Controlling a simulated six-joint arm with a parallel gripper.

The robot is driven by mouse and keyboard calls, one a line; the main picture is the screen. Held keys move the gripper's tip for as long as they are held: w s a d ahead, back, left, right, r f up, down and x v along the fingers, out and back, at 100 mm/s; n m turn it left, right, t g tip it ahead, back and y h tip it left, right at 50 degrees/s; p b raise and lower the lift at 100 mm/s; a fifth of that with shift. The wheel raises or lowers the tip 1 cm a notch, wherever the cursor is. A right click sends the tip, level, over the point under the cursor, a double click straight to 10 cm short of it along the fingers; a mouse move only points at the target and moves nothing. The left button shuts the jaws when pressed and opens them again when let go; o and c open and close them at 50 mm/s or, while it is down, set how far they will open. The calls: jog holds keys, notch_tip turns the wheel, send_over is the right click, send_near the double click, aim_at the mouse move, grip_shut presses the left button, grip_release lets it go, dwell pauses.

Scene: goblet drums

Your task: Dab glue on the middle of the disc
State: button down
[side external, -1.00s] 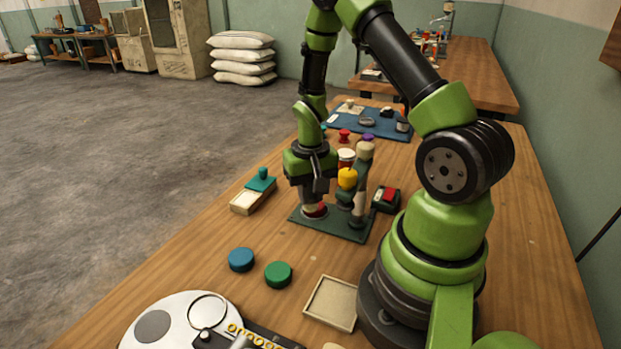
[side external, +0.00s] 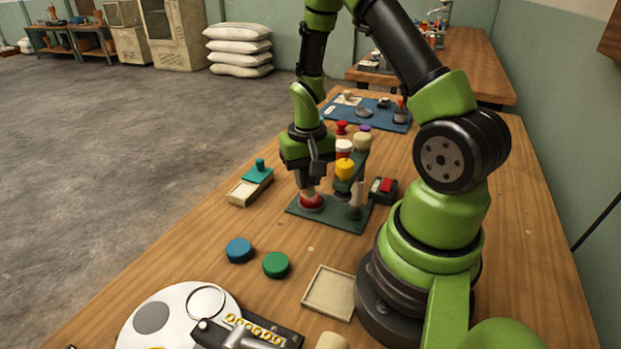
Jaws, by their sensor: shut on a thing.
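My gripper (side external: 308,186) points down over the dark green plate (side external: 332,221), in the middle of the side external view. It is shut on a pale, narrow thing (side external: 309,194), mostly hidden between the fingers. Just below is a low red round piece (side external: 312,203) on the plate; I cannot tell whether the held thing touches it. A large white disc (side external: 180,331) lies at the bottom left, far from my gripper. A dark grey round patch (side external: 151,318) and a thin ring (side external: 206,302) show on the disc.
A yellow-topped piece (side external: 345,169) stands close right of my gripper. Blue (side external: 239,250) and green (side external: 276,264) round pieces and an empty shallow tray (side external: 331,291) lie nearer the camera. A black fixture with yellow rings (side external: 254,330) overlaps the disc's right side.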

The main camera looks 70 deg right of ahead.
jog(key=shift+r, duration=3.2)
jog(key=shift+a, duration=0.35)
jog(key=shift+f, duration=3.8)
jog(key=shift+d+f, duration=0.15)
jog(key=shift+d, duration=0.9)
jog(key=shift+d+f, duration=0.1)
jog(key=shift+d, duration=0.9)
jog(key=shift+a, duration=1.6)
jog(key=shift+a+r, duration=0.2)
jog(key=shift+r, duration=0.4)
jog(key=shift+a+r, duration=0.15)
jog(key=shift+r, duration=3.3)
